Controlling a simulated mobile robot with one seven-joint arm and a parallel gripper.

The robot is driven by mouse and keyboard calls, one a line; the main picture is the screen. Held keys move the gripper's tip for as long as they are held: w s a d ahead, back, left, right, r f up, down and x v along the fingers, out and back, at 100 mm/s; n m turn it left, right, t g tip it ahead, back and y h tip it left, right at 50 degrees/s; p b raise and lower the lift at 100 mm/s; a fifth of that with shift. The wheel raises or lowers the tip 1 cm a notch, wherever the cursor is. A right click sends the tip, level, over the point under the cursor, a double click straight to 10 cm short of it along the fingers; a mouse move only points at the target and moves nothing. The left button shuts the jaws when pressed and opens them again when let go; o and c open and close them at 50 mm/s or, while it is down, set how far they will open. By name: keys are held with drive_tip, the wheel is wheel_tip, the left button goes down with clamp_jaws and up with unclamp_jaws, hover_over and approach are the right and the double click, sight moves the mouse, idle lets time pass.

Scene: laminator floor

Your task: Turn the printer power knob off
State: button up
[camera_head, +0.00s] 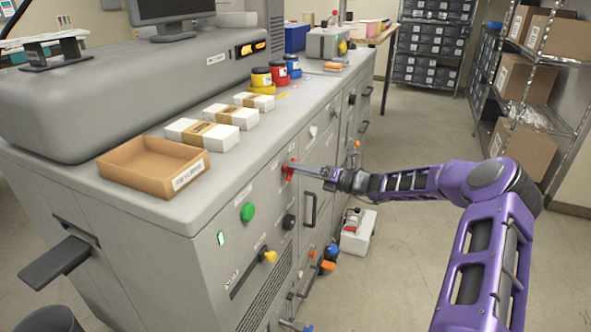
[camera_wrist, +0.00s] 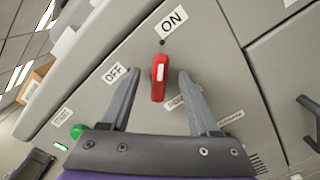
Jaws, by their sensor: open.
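The red power knob (camera_wrist: 158,88) sits on the grey front panel in the wrist view, with a white mark near its upper end. That end points roughly toward the ON label (camera_wrist: 173,20); the OFF label (camera_wrist: 115,73) is to the left. My gripper (camera_wrist: 160,75) is open, with one finger on each side of the knob and visible gaps between. In the head view the knob (camera_head: 288,172) is on the printer's front, partly hidden by my gripper (camera_head: 296,168).
A green button (camera_head: 248,213), a black knob (camera_head: 289,221) and a yellow knob (camera_head: 268,257) are lower on the panel. A door handle (camera_head: 310,208) is beside them. A cardboard tray (camera_head: 152,190) stands on top. Open floor lies to the right.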

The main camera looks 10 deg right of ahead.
drive_tip(key=shift+w+a, duration=0.4)
drive_tip(key=shift+a, duration=0.2)
clamp_jaws()
